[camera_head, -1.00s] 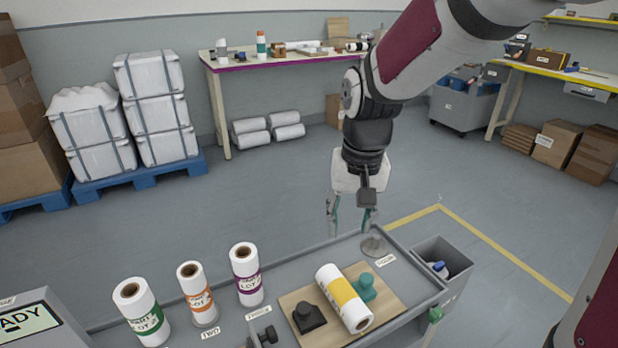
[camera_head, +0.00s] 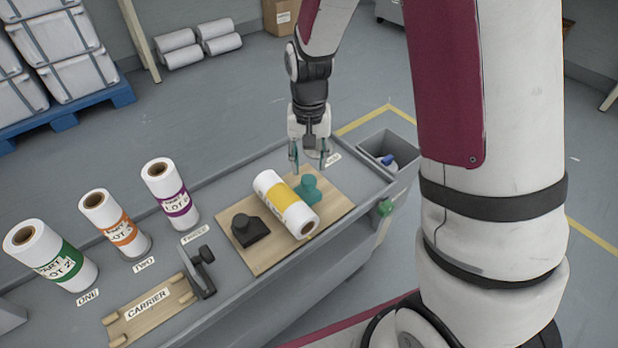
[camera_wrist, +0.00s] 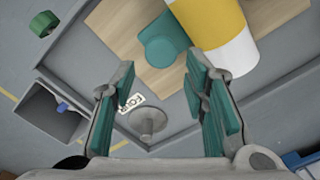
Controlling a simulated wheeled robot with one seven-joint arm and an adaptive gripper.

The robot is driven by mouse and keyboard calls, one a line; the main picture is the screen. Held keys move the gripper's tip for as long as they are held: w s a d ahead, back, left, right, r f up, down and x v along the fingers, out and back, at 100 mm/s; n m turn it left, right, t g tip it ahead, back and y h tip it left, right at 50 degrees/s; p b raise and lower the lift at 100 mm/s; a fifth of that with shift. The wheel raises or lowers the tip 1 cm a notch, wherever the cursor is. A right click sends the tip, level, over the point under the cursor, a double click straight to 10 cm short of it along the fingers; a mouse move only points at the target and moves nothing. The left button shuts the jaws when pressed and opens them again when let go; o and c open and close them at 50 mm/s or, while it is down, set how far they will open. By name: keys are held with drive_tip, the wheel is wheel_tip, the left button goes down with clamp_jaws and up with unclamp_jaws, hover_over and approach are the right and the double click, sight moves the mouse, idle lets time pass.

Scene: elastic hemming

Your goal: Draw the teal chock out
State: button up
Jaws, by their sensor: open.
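The teal chock (camera_head: 309,187) sits on a wooden board (camera_head: 333,198), against the right side of a lying white roll with a yellow band (camera_head: 287,205). A black chock (camera_head: 249,230) is on the roll's other side. My gripper (camera_head: 309,166) points down above the board's far edge, just beyond the teal chock, with its fingers apart and nothing between them. In the wrist view the teal chock (camera_wrist: 163,40) shows past the fingertips, beside the roll (camera_wrist: 232,62). My open fingers (camera_wrist: 158,85) are short of it.
Upright rolls with green (camera_head: 63,265), orange (camera_head: 122,232) and purple (camera_head: 177,203) bands stand left. A carrier board (camera_head: 150,312) and a dark clamp (camera_head: 202,270) lie in front. A grey bin (camera_head: 388,140) hangs at the right end. A round grey stand (camera_wrist: 147,121) is near my fingers.

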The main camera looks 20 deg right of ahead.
sight(309, 178)
wheel_tip(309, 178, down, 5)
drive_tip(key=shift+f+b, duration=0.1)
drive_tip(key=shift+b, duration=0.6)
